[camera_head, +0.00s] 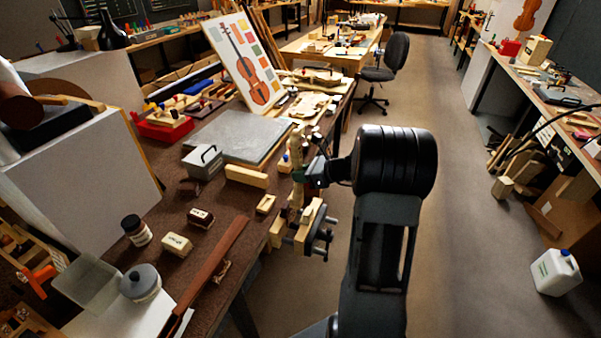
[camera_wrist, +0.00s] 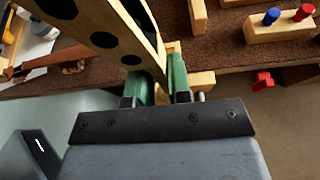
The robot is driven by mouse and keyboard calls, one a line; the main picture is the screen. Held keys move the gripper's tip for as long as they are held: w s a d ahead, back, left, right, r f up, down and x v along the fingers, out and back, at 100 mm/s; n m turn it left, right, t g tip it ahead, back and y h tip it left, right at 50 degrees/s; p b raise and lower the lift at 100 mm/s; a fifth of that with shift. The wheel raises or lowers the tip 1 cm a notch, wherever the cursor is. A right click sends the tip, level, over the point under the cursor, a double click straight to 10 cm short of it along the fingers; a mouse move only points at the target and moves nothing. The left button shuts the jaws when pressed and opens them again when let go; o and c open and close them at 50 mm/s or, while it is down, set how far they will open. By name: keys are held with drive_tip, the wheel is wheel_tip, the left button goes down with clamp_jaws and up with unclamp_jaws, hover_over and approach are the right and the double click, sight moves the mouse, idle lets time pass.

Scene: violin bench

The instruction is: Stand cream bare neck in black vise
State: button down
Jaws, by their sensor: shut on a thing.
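The cream neck (camera_head: 296,193) stands roughly upright at the table's right edge in the head view. In the wrist view it is a pale wooden piece with dark oval marks (camera_wrist: 113,22), running up between the green fingers. My gripper (camera_head: 306,176) comes from the right and is shut on it; its green fingers also show in the wrist view (camera_wrist: 162,82). The black vise (camera_head: 320,238), with pale wooden jaws, is fixed at the table edge below the gripper. The neck's lower end is at the jaws; whether it is between or above them is unclear.
Wooden blocks (camera_head: 247,176), a grey slab (camera_head: 225,133) and a handled grey box (camera_head: 203,161) lie left of the vise. A brown fingerboard-like strip (camera_head: 212,264) lies near the front. A block with blue and red pegs (camera_wrist: 283,28) shows in the wrist view. Open floor lies right.

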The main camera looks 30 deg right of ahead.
sight(301, 196)
drive_tip(key=shift+f+b, duration=0.95)
drive_tip(key=shift+f, duration=0.75)
drive_tip(key=shift+f+b, duration=2.35)
drive_tip(key=shift+f, duration=1.2)
idle(0.3)
drive_tip(key=c, duration=1)
unclamp_jaws()
drive_tip(key=shift+r, duration=0.1)
drive_tip(key=p+v, duration=0.1)
drive_tip(key=v, duration=1.2)
drive_tip(key=shift+s+d+r, duration=0.1)
drive_tip(key=shift+s+d, duration=0.15)
drive_tip(key=shift+s, duration=0.05)
